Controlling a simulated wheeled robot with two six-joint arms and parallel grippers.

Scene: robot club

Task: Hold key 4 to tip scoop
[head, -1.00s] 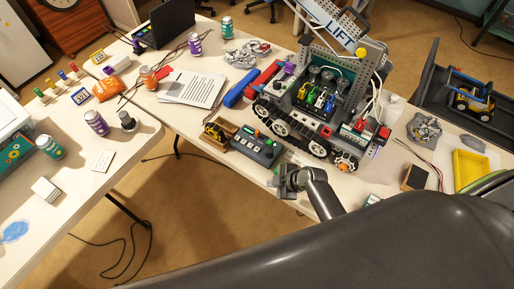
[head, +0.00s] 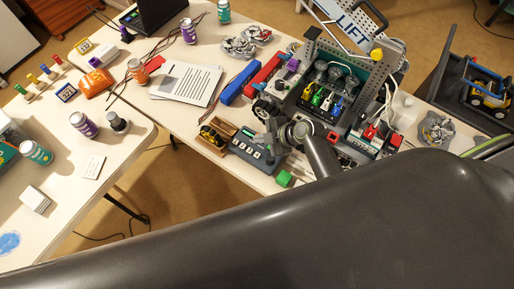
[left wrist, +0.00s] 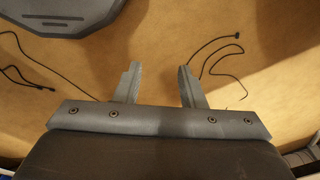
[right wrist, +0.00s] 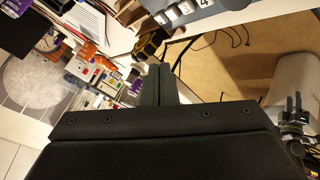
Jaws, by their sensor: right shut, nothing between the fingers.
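In the right wrist view, key 4 (right wrist: 205,4) shows at the top edge, cut off by the frame. My right gripper (head: 272,132) is at the right end of the box in the head view. Its fingers are shut and empty in the right wrist view (right wrist: 160,70), below the key row in the picture; I cannot tell whether they touch it. My left gripper (left wrist: 157,75) is open and empty above the floor. I cannot clearly pick out the scoop.
The machine with the LIFT plate (head: 350,22) stands behind and right of the box. Cables (left wrist: 218,55) lie on the floor.

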